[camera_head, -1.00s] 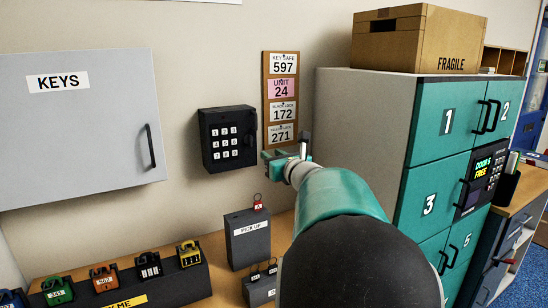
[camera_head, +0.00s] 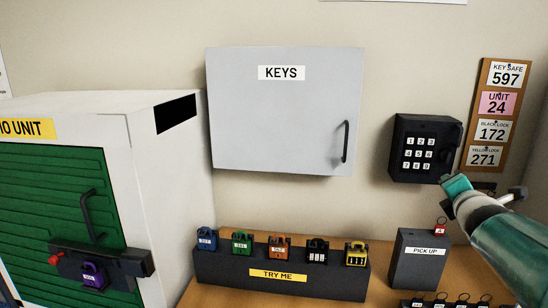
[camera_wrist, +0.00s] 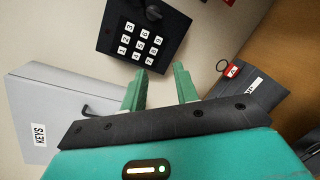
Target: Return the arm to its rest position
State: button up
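My arm reaches in from the right edge in the head view, with my gripper (camera_head: 478,188) in front of the wall just below the black key safe (camera_head: 425,147). In the wrist view my gripper (camera_wrist: 160,85) has its two green fingers apart with nothing between them. The key safe with its white number buttons (camera_wrist: 138,40) lies beyond the fingertips there, apart from them. The grey KEYS cabinet (camera_head: 285,110) hangs on the wall left of the key safe, its door shut.
The PICK UP box (camera_head: 418,262) with a red-tagged key stands on the bench below my gripper. The TRY ME stand (camera_head: 225,268) holds several coloured padlocks. A white unit with a green shutter (camera_head: 60,215) and purple padlock (camera_head: 94,276) stands left. A code board (camera_head: 497,115) hangs right.

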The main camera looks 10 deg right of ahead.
jog(key=s+a+f+m+g+y, duration=0.2)
jog(key=s+a+f+m, duration=0.3)
jog(key=a, duration=0.5)
jog(key=s+a+f+m+g+y, duration=0.2)
jog(key=s+a+f+m+g, duration=0.2)
jog(key=a, duration=0.7)
jog(key=s+a+f+m+g+y, duration=0.3)
jog(key=s+a+f+m, duration=0.4)
jog(key=s+a+m, duration=0.4)
jog(key=shift+f+m, duration=0.2)
jog(key=shift+m, duration=0.3)
jog(key=shift+s, duration=0.1)
